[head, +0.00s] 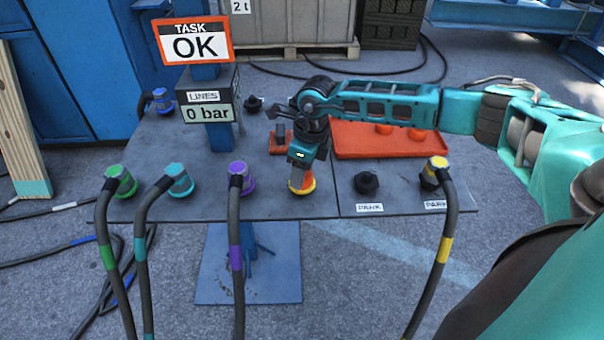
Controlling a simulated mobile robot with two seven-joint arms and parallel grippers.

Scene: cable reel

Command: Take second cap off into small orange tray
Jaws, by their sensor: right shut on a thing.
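My right gripper (301,162) points down at the table's front middle and is shut on an orange cap (301,178). The cap sits at a yellow-ringed port (302,190); I cannot tell whether it is still seated. An orange tray (365,151) lies behind and to the right, with two round orange pieces in it, (384,129) and (416,134), partly hidden by my right arm. A smaller orange base with a grey block (280,143) stands left of the gripper. My left gripper is not in view.
Hoses with green (121,182), teal (180,180) and purple (241,178) connectors stand along the front left edge. A yellow one (434,173) stands at the right near a black park fitting (366,183). A post carries signs reading OK (194,45) and 0 bar (207,114).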

